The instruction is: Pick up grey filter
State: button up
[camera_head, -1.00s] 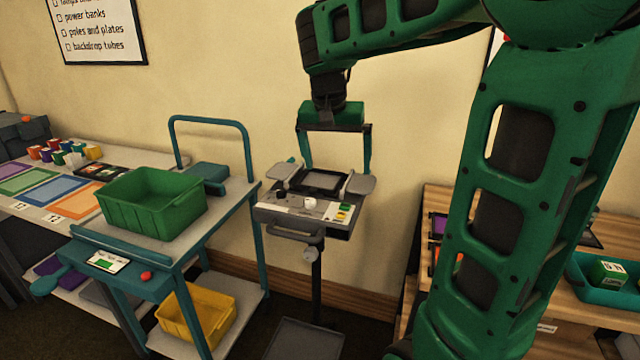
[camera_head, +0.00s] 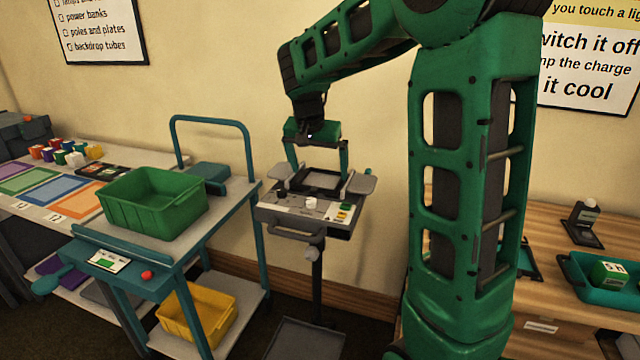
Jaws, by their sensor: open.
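A flat dark-framed panel with a grey middle (camera_head: 321,180) lies on top of the grey stand (camera_head: 284,214) in the centre; it looks like the grey filter, though its colour is hard to tell from this view. My gripper (camera_head: 319,169) points down from above the stand. Its two teal fingers are spread apart, one towards each side of the panel, with nothing seen between them. The tips are close to the panel's height; I cannot tell whether they touch it.
A teal cart (camera_head: 228,208) with a green crate (camera_head: 152,207) stands left of the stand, with a yellow bin (camera_head: 198,316) on its lower shelf. A wooden bench (camera_head: 549,296) with a teal tray (camera_head: 597,290) is at right. Light side plates (camera_head: 362,184) flank the panel.

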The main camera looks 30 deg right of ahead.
aim_at(320, 182)
jog(key=shift+x, duration=1.4)
jog(key=shift+c, duration=0.6)
jog(key=c, duration=0.8)
jog(key=shift+r, duration=0.15)
